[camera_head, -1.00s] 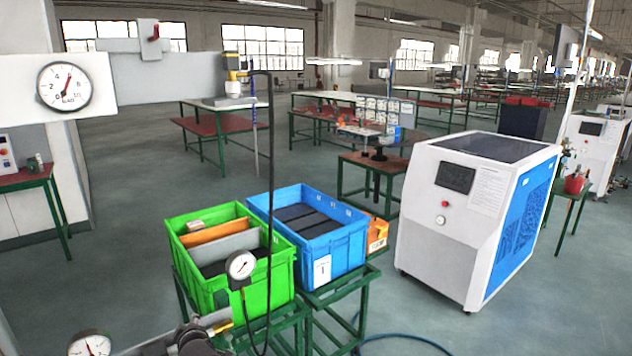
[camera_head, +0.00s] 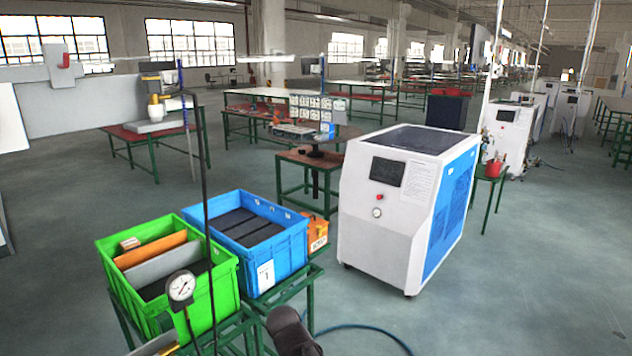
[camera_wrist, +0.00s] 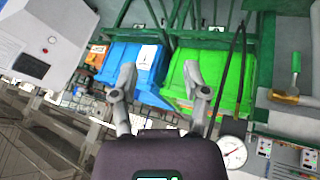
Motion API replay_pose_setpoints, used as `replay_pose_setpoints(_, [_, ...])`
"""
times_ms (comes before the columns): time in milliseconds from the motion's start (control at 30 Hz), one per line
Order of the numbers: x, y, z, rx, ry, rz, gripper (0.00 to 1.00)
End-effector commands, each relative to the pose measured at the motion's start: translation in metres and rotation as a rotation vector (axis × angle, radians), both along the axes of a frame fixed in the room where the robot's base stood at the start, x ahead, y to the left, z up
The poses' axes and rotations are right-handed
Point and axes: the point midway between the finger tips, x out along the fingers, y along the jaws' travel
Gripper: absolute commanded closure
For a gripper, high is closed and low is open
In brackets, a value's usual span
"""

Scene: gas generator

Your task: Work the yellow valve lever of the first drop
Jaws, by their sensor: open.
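My gripper (camera_wrist: 160,72) is open and empty in the wrist view, its two grey fingers spread apart above the bins. I cannot make out a yellow valve lever for certain. A small yellow part (camera_head: 156,108) sits below the grey wall duct in the head view, close to the top of a black hose. A brass-coloured fitting (camera_wrist: 292,98) with a green handle (camera_wrist: 295,66) shows at the right of the wrist view, away from my fingers. A round pressure gauge (camera_head: 181,287) hangs by the black hose (camera_head: 205,200); it also shows in the wrist view (camera_wrist: 232,152).
A green bin (camera_head: 222,312) and a blue bin (camera_head: 297,268) stand on green-framed tables at the front left. A white and blue machine (camera_head: 375,239) stands right of them. A blue hose (camera_head: 375,329) lies on the floor.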

Motion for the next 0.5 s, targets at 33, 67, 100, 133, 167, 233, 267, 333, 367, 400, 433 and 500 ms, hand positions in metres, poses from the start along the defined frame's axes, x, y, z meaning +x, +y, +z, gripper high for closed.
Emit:
replay_pose_setpoints(33, [-0.002,-0.019,0.003,0.004,0.029,-0.039,0.40])
replay_pose_setpoints(67, [-0.004,-0.028,0.003,0.007,0.048,-0.062,0.40])
replay_pose_setpoints(100, [-0.006,-0.041,0.003,0.010,0.073,-0.092,0.40])
replay_pose_setpoints(133, [-0.008,-0.050,0.003,0.015,0.091,-0.114,0.40])
replay_pose_setpoints(167, [-0.010,-0.059,0.003,0.018,0.110,-0.136,0.40])
replay_pose_setpoints(233, [-0.015,-0.079,0.004,0.025,0.153,-0.186,0.40])
replay_pose_setpoints(267, [-0.018,-0.088,0.004,0.030,0.172,-0.208,0.40])
replay_pose_setpoints(333, [-0.024,-0.108,0.005,0.040,0.215,-0.258,0.40])
replay_pose_setpoints(367, [-0.027,-0.116,0.006,0.045,0.233,-0.279,0.40])
replay_pose_setpoints(400, [-0.032,-0.126,0.006,0.051,0.258,-0.307,0.40])
replay_pose_setpoints(433, [-0.035,-0.135,0.007,0.054,0.277,-0.328,0.40])
replay_pose_setpoints(500, [-0.043,-0.153,0.009,0.068,0.320,-0.378,0.40])
